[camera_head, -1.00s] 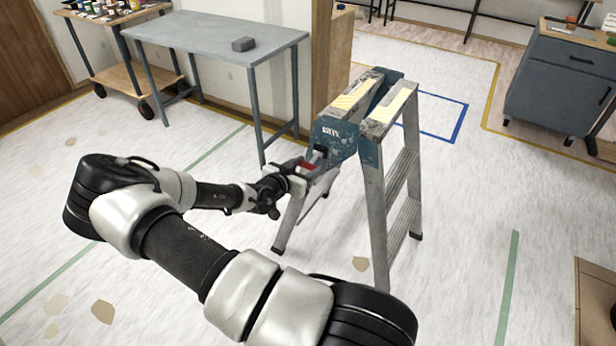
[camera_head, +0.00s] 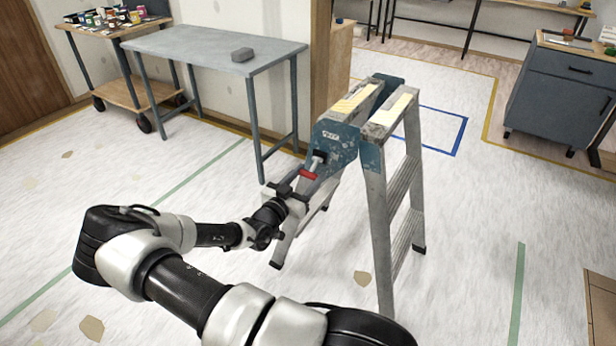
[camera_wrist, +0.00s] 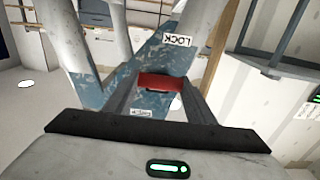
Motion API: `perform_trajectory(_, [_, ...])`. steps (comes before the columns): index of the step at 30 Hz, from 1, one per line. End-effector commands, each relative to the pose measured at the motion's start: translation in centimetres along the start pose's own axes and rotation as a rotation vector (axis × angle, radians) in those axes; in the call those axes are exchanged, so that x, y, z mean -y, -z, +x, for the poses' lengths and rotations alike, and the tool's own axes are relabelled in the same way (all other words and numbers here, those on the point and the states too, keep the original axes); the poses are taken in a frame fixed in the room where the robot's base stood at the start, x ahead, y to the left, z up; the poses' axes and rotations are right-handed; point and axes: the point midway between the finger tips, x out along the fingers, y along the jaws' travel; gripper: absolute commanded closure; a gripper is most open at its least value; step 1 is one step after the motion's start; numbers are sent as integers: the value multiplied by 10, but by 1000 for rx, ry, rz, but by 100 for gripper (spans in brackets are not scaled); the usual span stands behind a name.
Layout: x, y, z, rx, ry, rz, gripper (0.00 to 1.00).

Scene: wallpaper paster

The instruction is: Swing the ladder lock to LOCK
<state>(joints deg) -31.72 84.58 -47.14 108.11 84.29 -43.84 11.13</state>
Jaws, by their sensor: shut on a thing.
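The stepladder (camera_head: 372,125) stands open on the floor, with worn blue top brackets and grey metal legs. The ladder lock (camera_head: 308,174) is a lever with a red grip on the near-left blue bracket, and it points down toward my gripper (camera_head: 298,185). My gripper is shut on the red grip, which shows between the fingers in the wrist view (camera_wrist: 160,82). A white LOCK label (camera_wrist: 177,40), upside down there, is on the blue bracket beyond the red grip. A second small label (camera_wrist: 142,113) lies near the fingers; I cannot read it.
A wheeled cart (camera_head: 125,70) with paint pots is farther left. A blue cabinet (camera_head: 562,85) is at the back right. The floor around the ladder is mostly clear.

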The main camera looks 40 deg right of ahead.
Motion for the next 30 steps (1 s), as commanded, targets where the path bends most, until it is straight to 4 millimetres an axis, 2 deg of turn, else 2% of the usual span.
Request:
perform_trajectory(3, [1,-1,0,3,1,0,72])
perform_trajectory(4, [1,-1,0,3,1,0,48])
perform_trajectory(7, [0,0,0,2,1,0,32])
perform_trajectory(16, [0,0,0,2,0,0,31])
perform_trajectory(20, [1,1,-9,3,1,1,31])
perform_trajectory(23, [1,2,-26,4,2,0,31])
perform_trajectory(30, [1,2,-84,4,3,0,31])
